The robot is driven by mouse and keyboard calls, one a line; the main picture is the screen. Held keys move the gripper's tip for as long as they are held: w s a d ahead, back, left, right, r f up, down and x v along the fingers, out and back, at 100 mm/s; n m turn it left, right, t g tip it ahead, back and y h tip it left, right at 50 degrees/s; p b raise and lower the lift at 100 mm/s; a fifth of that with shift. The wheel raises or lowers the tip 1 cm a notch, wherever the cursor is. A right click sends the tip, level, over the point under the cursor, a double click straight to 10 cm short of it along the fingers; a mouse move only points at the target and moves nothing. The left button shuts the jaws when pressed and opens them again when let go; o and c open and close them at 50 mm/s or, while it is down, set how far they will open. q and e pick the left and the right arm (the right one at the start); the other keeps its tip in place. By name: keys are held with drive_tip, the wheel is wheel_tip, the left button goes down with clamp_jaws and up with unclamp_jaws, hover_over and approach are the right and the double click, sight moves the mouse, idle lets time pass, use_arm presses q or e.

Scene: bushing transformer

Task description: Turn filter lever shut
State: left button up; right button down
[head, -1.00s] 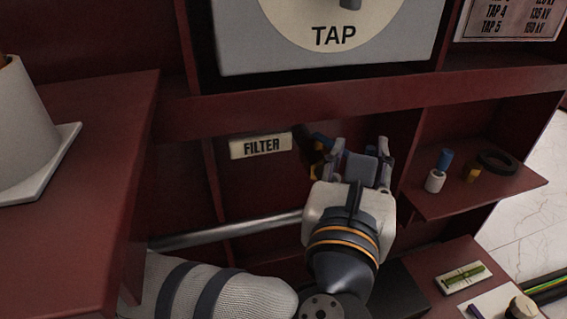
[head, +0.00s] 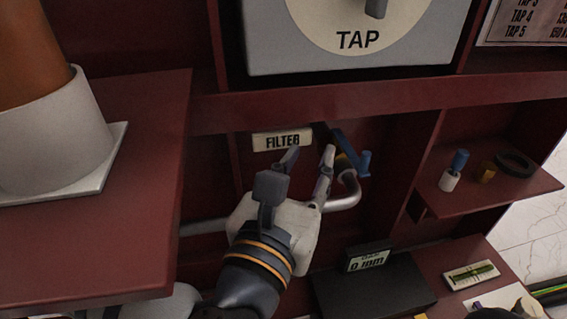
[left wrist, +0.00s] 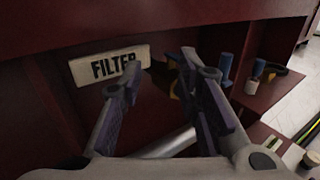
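The filter lever (head: 345,148) is a blue bar slanting down to the right to an upright blue grip. It is on a brass valve on a silver pipe (head: 345,200), right of the FILTER label (head: 282,140).
The TAP panel (head: 300,55) is above. A shelf (head: 505,193) at right holds a blue-and-white fitting, a brass piece and a black ring. A black box with a gauge (head: 368,257) stands below the pipe. A red ledge with a white cylinder (head: 60,140) is at left.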

use_arm(q)
drive_tip(key=shift+s+a, duration=0.3)
drive_tip(key=shift+a, duration=0.45)
drive_tip(key=shift+s+a, duration=0.25)
drive_tip(key=shift+a, duration=0.45)
drive_tip(key=shift+r, duration=0.1)
